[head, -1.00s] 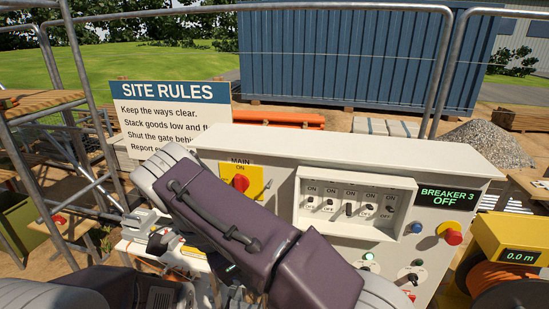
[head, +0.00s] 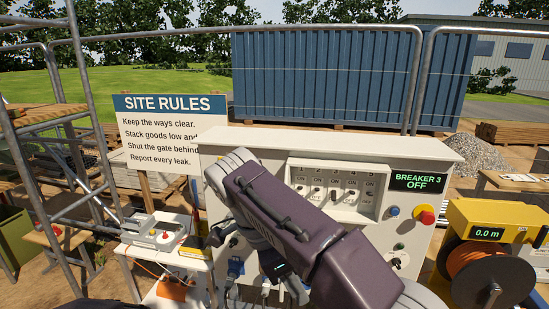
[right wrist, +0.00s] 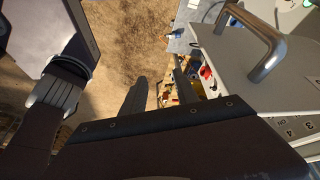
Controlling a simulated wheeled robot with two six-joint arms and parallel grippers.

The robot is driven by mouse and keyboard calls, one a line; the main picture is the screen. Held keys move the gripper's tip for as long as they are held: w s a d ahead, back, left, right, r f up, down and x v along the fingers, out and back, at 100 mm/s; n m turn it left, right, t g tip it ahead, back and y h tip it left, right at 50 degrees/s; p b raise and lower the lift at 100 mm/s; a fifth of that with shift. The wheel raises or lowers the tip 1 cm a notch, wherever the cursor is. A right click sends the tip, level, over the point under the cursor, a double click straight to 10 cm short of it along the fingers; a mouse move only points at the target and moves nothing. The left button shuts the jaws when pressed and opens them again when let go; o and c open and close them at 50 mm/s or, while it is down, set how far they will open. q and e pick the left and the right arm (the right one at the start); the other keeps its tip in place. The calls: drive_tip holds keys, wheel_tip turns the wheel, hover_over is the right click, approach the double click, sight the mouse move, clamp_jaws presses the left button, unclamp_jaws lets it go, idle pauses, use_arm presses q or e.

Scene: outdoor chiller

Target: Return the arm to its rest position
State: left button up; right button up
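My right arm (head: 300,235) reaches up from the lower right across the front of the white control cabinet (head: 225,140) and bends down at its far end. My right gripper (head: 274,264) hangs low in front of the cabinet, its fingertips hard to make out. In the right wrist view its two dark fingers (right wrist: 160,75) stand apart with bare ground between them, holding nothing. The cabinet's breaker recess (head: 333,172) holds several switches, and the display (head: 418,181) reads BREAKER 3 OFF. My left gripper is not in view.
A small table (head: 172,254) with a grey device (head: 152,230) stands left of the cabinet. A yellow cable reel (head: 487,216) reading 0.0 m stands at the right. Scaffolding (head: 62,150) is at the left. A metal handle (right wrist: 268,45) lies close in the right wrist view.

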drive_tip(key=s+d+f+g+y+b, duration=0.1)
drive_tip(key=s+d+f+g+b, duration=0.1)
drive_tip(key=d+f+b, duration=0.65)
drive_tip(key=s+d+f+g+y+b, duration=0.15)
drive_tip(key=d+f, duration=0.45)
drive_tip(key=f, duration=0.7)
drive_tip(key=s+f+n+t+y, duration=0.1)
drive_tip(key=s+f+n+t, duration=0.1)
drive_tip(key=f+n, duration=0.5)
drive_tip(key=s+f+n+t+y, duration=0.1)
drive_tip(key=s+f+n+t, duration=0.1)
drive_tip(key=f+n, duration=0.6)
drive_tip(key=shift+a+f+b, duration=0.15)
drive_tip(key=shift+f+b, duration=0.3)
drive_tip(key=shift+f, duration=0.25)
drive_tip(key=shift+s, duration=0.1)
